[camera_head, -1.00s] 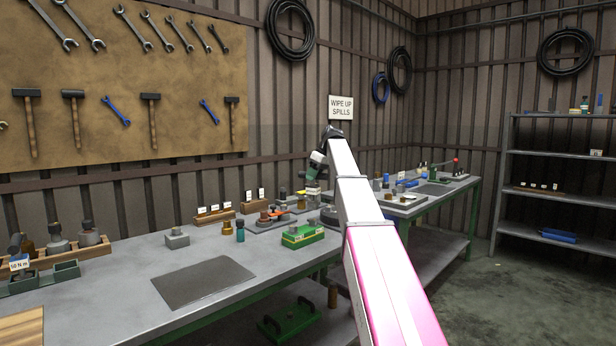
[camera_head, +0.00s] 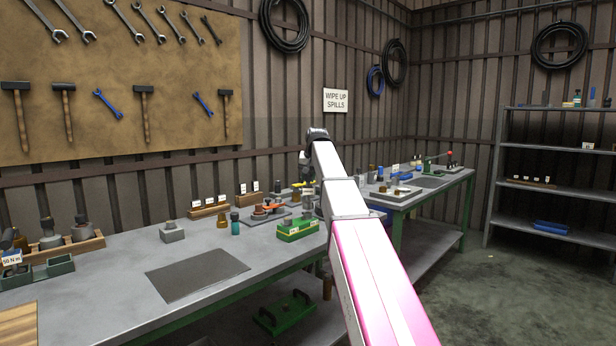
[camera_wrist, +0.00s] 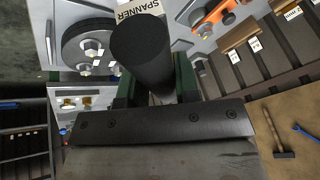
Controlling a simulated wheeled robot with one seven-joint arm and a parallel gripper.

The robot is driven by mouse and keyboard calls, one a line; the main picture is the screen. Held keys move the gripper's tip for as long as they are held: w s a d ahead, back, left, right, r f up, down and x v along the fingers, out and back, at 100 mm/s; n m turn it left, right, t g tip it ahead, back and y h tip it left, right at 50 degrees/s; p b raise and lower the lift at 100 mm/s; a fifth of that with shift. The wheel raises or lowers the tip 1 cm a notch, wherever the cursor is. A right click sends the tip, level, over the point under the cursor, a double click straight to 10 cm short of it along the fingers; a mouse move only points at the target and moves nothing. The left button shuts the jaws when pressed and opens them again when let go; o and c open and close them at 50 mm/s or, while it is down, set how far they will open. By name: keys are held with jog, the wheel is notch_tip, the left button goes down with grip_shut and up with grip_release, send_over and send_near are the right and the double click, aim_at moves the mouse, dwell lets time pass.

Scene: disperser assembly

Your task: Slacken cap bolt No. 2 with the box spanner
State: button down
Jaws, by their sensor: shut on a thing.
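My gripper (camera_wrist: 155,88) is shut on the black cylindrical handle of a tool, the box spanner (camera_wrist: 140,50) by its look, in the wrist view. The green fingers sit on both sides of it. The handle hides the tool's far end. A white card reading "SPANNER" (camera_wrist: 140,7) shows just past the handle. A dark round cap (camera_wrist: 73,47) with several pale hex bolt heads (camera_wrist: 93,46) lies at the upper left, apart from the handle in the picture. I cannot tell which bolt is No. 2. In the head view my arm partly hides the gripper.
In the head view, a green box (camera_head: 297,230) and an orange-topped fixture (camera_head: 268,208) stand on the near bench (camera_head: 115,270), close to my gripper. A dark mat (camera_head: 197,275) lies bare at the front. A second bench (camera_head: 430,195) stands behind my arm.

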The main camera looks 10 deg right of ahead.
aim_at(308, 187)
jog(key=m+h, duration=0.1)
jog(key=m, duration=0.2)
jog(key=m+h, duration=0.1)
jog(key=m, duration=0.2)
jog(key=shift+f+m+h, duration=0.2)
jog(key=shift+m+h, duration=0.1)
jog(key=shift+h, duration=0.1)
jog(key=shift+f, duration=1.7)
dwell(0.5)
